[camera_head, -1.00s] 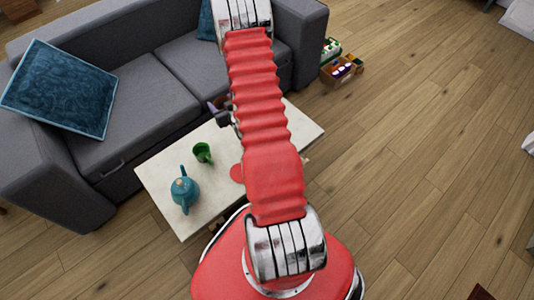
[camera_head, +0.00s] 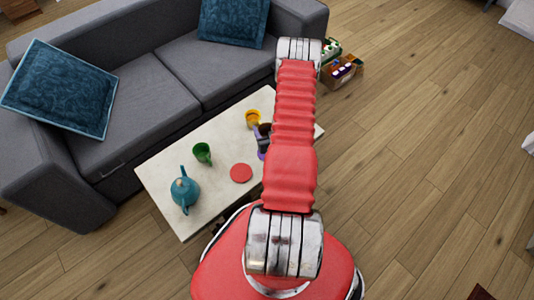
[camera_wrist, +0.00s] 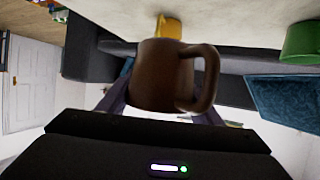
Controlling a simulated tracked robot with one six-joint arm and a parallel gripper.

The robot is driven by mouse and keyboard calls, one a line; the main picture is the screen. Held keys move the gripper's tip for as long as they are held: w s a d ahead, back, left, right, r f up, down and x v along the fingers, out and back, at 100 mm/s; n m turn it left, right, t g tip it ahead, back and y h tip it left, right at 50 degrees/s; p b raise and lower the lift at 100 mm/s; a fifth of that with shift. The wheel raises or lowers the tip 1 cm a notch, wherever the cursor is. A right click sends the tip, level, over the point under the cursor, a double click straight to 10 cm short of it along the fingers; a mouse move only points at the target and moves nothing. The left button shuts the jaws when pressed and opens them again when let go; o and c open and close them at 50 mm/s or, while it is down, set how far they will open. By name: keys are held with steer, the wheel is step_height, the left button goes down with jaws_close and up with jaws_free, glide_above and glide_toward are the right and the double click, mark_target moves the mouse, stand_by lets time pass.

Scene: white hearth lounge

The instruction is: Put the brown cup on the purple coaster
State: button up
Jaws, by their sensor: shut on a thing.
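The brown cup (camera_wrist: 162,75) is in my gripper (camera_wrist: 160,108), in the middle of the wrist view, with its handle to the right. The gripper is shut on it, its fingers partly hidden behind the cup. In the head view my gripper (camera_head: 263,141) is over the right part of the white table (camera_head: 220,140), partly hidden by my arm. A small strip of the purple coaster (camera_head: 261,154) shows just below the gripper there; the rest is hidden. I cannot tell the cup's height above it.
A yellow cup (camera_head: 253,119) stands behind the gripper. A green cup (camera_head: 202,152), a teal teapot (camera_head: 185,190) and a red coaster (camera_head: 241,173) are farther left on the table. A grey sofa (camera_head: 150,90) stands behind the table. Boxes (camera_head: 342,71) stand on the floor beyond.

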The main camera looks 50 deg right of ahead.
mark_target(266, 135)
steer(key=shift+f, duration=2.9)
steer(key=shift+f, duration=2.1)
steer(key=o, duration=1.2)
steer(key=shift+f, duration=0.1)
steer(key=v, duration=1.2)
